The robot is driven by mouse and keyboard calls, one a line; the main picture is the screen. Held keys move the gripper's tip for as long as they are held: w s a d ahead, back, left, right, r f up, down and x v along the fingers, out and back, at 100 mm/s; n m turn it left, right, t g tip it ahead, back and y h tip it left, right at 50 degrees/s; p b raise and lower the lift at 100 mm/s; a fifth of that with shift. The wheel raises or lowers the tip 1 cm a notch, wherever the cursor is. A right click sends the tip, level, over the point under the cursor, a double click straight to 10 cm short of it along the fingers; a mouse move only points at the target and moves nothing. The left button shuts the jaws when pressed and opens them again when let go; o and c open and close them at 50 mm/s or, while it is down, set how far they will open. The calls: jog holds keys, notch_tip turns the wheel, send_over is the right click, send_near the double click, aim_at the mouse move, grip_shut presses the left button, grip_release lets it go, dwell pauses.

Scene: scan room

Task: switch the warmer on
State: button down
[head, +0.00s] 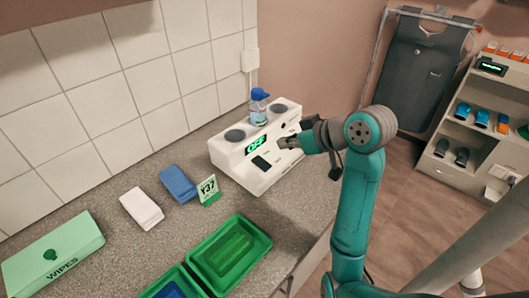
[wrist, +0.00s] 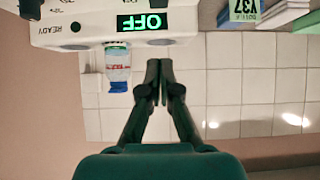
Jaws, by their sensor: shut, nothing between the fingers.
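The white warmer (head: 228,153) stands on the counter, with round dark wells on top. Its green display (head: 256,146) reads OFF; the display also shows, upside down, in the wrist view (wrist: 141,21). A dark rectangular panel (head: 261,163) sits below the display on the front. In the wrist view the warmer's face (wrist: 95,36) spans the top left, with a READY label and a dark part at the far left. My gripper (head: 283,142) is shut and empty at the right part of the warmer's front. Its fingertips (wrist: 159,66) appear close together; contact is unclear.
A blue-capped bottle (head: 259,110) stands at the warmer's top. A Y37 card (head: 208,188), blue block (head: 178,184), white block (head: 141,208), green tray (head: 263,243) and wipes box (head: 55,255) are left and in front. A shelf unit (head: 443,165) stands at right.

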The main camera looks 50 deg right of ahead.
send_over(260, 161)
jog(key=s, duration=0.2)
notch_tip(260, 161, down, 6)
jog(key=shift+w+r, duration=0.1)
jog(key=shift+r, duration=0.1)
jog(key=f, duration=0.1)
jog(key=w+f, duration=0.1)
jog(key=f, duration=0.1)
jog(key=shift+f, duration=0.1)
jog(key=shift+w+f, duration=0.1)
jog(key=shift+f, duration=0.5)
jog(key=shift+w+f, duration=0.1)
jog(key=shift+f, duration=0.15)
jog(key=shift+s+f, duration=0.15)
jog(key=shift+s, duration=0.7)
